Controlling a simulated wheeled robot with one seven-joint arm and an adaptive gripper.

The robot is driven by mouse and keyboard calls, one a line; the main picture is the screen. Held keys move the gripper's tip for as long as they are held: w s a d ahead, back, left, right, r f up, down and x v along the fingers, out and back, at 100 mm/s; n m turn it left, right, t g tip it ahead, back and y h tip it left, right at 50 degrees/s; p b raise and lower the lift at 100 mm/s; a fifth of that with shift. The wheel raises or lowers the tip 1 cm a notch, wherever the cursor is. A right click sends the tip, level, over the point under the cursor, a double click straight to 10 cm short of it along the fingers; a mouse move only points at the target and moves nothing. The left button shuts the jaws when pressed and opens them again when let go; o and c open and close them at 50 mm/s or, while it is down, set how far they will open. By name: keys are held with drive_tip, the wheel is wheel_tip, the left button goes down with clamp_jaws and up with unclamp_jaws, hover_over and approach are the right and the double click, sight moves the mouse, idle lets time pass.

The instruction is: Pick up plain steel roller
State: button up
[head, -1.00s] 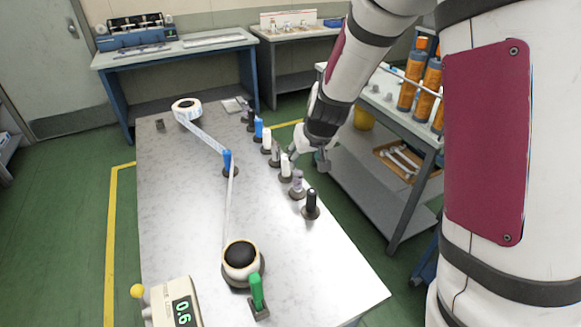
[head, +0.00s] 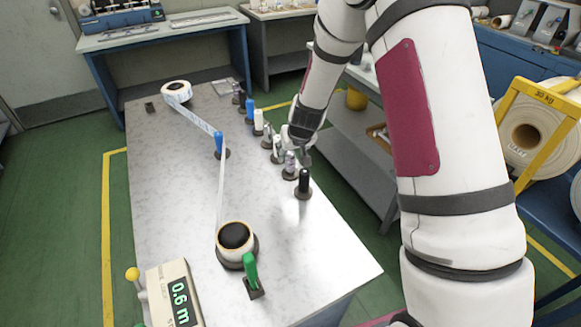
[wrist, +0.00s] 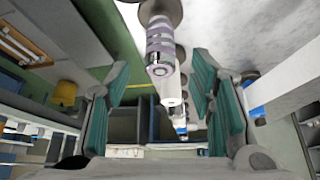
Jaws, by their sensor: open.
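A row of upright rollers on dark round bases stands along the right edge of the marble-topped table (head: 180,240). A small greyish roller (head: 267,136) between two white ones may be the plain steel roller; its finish is too small to tell. Nearer are a grey roller with purple bands (head: 290,163) and a black roller (head: 303,181). My gripper (head: 305,154) is at the row's right side, close to the banded roller. In the wrist view my gripper (wrist: 163,100) is open and empty, the banded roller (wrist: 160,52) ahead between its teal pads and a white roller (wrist: 172,88) beyond.
A paper web runs from a far roll (head: 176,92) past a blue roller (head: 219,144) to a near roll (head: 235,238). A green handle (head: 250,270) and a length display (head: 178,295) stand at the near end. A grey cart (head: 345,140) is right of the table.

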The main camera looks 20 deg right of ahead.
sight(290, 152)
drive_tip(key=x, duration=0.3)
drive_tip(key=shift+w+f, duration=0.1)
clamp_jaws()
drive_tip(key=shift+w, duration=0.1)
drive_tip(key=shift+r, duration=0.25)
